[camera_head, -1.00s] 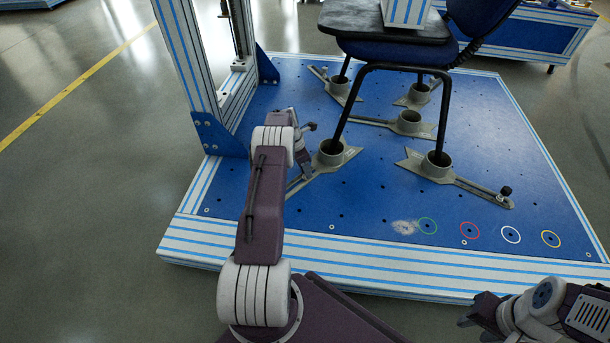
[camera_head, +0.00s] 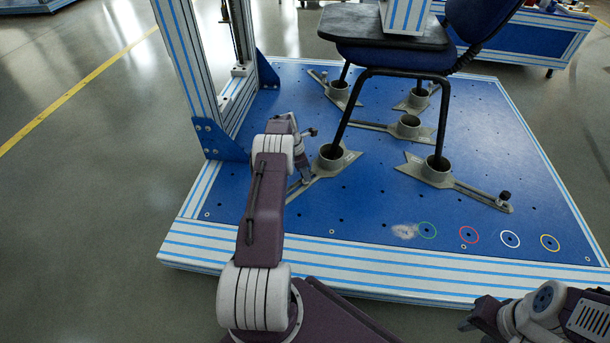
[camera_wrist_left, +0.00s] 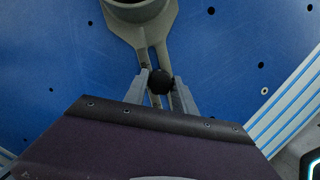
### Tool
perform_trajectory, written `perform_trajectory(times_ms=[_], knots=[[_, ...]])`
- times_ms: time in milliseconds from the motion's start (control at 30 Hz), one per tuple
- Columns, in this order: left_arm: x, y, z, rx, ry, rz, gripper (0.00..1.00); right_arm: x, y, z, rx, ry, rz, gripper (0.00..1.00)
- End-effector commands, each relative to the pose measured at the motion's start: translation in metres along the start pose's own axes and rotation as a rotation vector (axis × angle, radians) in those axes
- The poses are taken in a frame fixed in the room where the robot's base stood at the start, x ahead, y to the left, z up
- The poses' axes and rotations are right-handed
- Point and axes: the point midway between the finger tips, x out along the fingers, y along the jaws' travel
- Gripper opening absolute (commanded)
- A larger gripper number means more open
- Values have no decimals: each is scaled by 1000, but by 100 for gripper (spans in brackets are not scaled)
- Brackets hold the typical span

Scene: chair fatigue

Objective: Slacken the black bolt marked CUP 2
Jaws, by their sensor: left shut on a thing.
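The black bolt (camera_wrist_left: 159,81) has a round dark head and sits in the slot of a grey cup clamp (camera_wrist_left: 146,42) in the left wrist view. My left gripper (camera_wrist_left: 160,86) has one finger on each side of the bolt head and is shut on it. In the head view my left gripper (camera_head: 305,175) is low over the arm of the front left cup (camera_head: 333,158), and the bolt is hidden there. I cannot read a CUP 2 mark. My right gripper (camera_head: 468,321) is at the lower right, away from the clamps; its fingers are too unclear to judge.
Black chair legs (camera_head: 350,115) stand in the cups on the blue platform (camera_head: 370,200). A striped upright post (camera_head: 187,75) rises at the left. Another clamp bolt (camera_head: 504,196) is at the right. Coloured rings (camera_head: 469,235) mark the clear front area.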

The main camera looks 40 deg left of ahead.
Motion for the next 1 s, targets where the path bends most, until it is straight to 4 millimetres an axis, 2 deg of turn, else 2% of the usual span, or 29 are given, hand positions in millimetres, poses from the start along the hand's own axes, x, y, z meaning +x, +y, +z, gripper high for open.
perform_trajectory(times_ms=[33,400,800,1000], knots=[[-4,-1,1,-20,0,4,0,-8,0,-1,0,0,0,36],[-3,-1,1,-200,0,50,0,-32,-1,-3,0,0,0,36],[0,-1,0,-238,-1,61,0,-33,-1,-3,0,0,0,36],[-4,-2,1,-331,1,84,0,-48,-1,-5,0,0,0,36]])
